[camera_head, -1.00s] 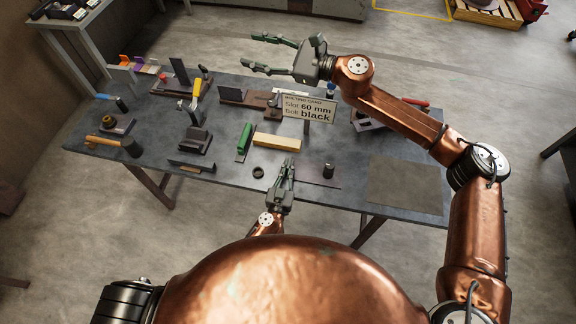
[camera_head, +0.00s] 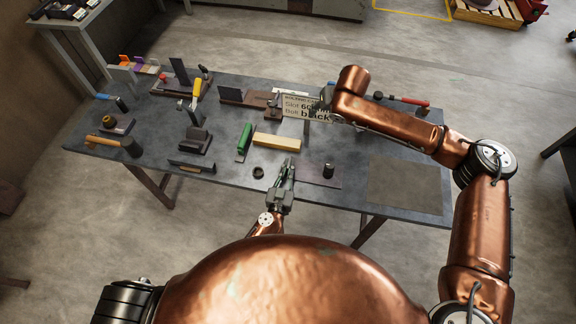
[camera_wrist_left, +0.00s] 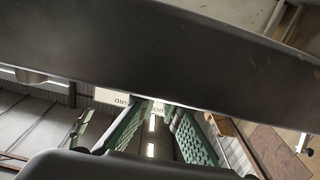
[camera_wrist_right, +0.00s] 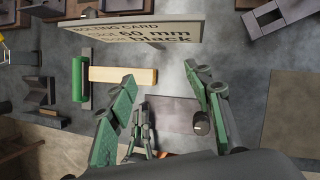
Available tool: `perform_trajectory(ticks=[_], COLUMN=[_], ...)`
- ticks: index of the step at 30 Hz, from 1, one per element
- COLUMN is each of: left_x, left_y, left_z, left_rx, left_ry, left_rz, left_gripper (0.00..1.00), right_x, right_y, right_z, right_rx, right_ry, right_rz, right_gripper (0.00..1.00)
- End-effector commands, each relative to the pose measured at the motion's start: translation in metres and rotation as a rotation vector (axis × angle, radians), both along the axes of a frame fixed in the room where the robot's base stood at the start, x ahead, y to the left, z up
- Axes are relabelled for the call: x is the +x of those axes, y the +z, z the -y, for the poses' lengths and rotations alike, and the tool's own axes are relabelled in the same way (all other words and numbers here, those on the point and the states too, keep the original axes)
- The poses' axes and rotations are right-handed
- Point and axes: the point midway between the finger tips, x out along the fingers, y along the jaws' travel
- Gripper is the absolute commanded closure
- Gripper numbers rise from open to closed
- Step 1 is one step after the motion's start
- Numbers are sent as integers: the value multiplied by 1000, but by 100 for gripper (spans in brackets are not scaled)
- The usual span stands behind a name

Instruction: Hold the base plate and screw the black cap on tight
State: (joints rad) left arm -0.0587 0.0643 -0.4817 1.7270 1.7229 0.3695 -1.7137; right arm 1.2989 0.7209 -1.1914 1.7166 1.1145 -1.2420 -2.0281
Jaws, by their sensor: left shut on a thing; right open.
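The base plate (camera_head: 312,178) is a thin dark brown sheet at the front edge of the table. My left gripper (camera_head: 287,168) is shut on its left end; in the right wrist view the plate (camera_wrist_right: 168,110) extends right from the left fingers. A small black cylinder, apparently the black cap (camera_head: 328,169), stands upright at the plate's right end; it also shows in the right wrist view (camera_wrist_right: 201,122). My right gripper (camera_wrist_right: 163,82) is open and empty above the table, pointing down; the head view mostly hides it behind the wrist and card.
The upright bolting card (camera_head: 300,108) reads slot 60 mm, bolt black. A dark ring (camera_head: 258,172), a yellow block (camera_head: 276,141) and a green-handled tool (camera_head: 244,140) lie left and behind. A hammer (camera_head: 118,145) is far left. A grey mat (camera_head: 405,185) lies bare at right.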

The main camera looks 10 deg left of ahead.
Motion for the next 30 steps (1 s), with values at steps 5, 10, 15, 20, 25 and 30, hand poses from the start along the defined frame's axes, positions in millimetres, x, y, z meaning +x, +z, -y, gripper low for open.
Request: perform_trajectory(ticks=[5, 10, 15, 20, 25, 30], left_x=[0, 0, 0, 0, 0, 0], left_y=[-1, -1, -1, -1, -1, -1], left_z=[0, 0, 0, 0, 0, 0], left_rx=[0, 0, 0, 0, 0, 0], left_ry=[1, 1, 1, 1, 1, 1], left_rz=[-1, -1, -1, -1, -1, -1], left_gripper=[100, 100, 100, 100, 100, 100], right_x=[-57, -94, -108, -108, -109, -109], right_y=[-32, -44, -50, -63, -87, -111], right_z=[26, 42, 48, 49, 48, 49], right_rx=[-121, -196, -222, -225, -223, -223], right_ry=[11, 31, 40, 40, 40, 39], right_rz=[-218, -348, -395, -399, -399, -398], right_gripper=[53, 53, 53, 53, 53, 53])
